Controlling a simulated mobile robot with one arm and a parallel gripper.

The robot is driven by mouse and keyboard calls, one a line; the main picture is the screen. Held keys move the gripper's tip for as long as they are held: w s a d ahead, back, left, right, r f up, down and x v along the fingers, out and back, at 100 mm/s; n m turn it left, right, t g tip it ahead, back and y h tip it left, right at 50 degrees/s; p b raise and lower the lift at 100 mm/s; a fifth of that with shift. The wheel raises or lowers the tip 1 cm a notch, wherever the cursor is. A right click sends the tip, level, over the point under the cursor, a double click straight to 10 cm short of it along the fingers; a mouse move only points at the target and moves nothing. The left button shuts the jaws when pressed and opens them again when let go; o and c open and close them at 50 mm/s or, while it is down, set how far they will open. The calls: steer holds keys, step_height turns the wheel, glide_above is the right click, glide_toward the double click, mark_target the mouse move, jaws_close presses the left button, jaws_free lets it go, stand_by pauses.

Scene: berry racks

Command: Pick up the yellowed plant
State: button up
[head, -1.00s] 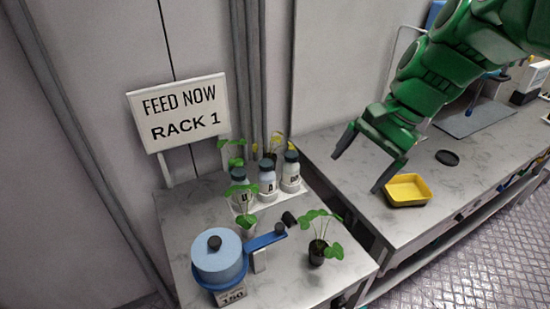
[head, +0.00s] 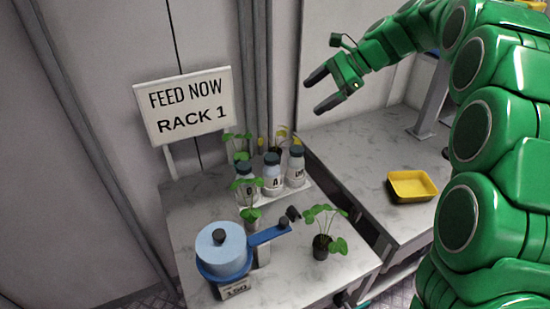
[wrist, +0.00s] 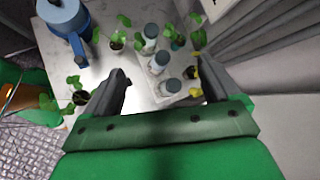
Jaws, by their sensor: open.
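My gripper (head: 314,96) is open and empty, raised above and to the right of the plant in the head view. The wrist view shows both fingers (wrist: 160,80) spread apart, with the bottles between and beyond them.
White bottles (head: 272,176) with dark caps crowd the plant's front. Green plants (head: 322,240) stand around the table. A blue lidded container (head: 222,252) is at front left. A sign (head: 185,107) stands behind. A yellow tray (head: 412,196) sits on the right counter.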

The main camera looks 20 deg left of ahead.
steer(key=w+a+f+m+y, duration=0.2)
steer(key=w+a+f, duration=0.1)
steer(key=w+a, duration=0.3)
steer(key=w+a+f+m+y, duration=0.1)
steer(key=w+a+f+m, duration=0.2)
steer(key=w, duration=0.5)
steer(key=y, duration=0.1)
glide_toward(277, 150)
steer(key=s+a+r, duration=0.1)
steer(key=a+r, duration=0.3)
steer(key=shift+m+g, duration=0.3)
steer(key=f, duration=0.7)
steer(key=shift+s+a+f, duration=0.15)
steer(key=shift+a+f, duration=0.05)
steer(key=shift+a, duration=0.1)
steer(key=shift+s+a+f, duration=0.1)
steer(key=shift+a+f, duration=0.05)
steer(key=shift+a, duration=0.5)
steer(key=shift+x, duration=2.95)
steer(key=c, duration=1.1)
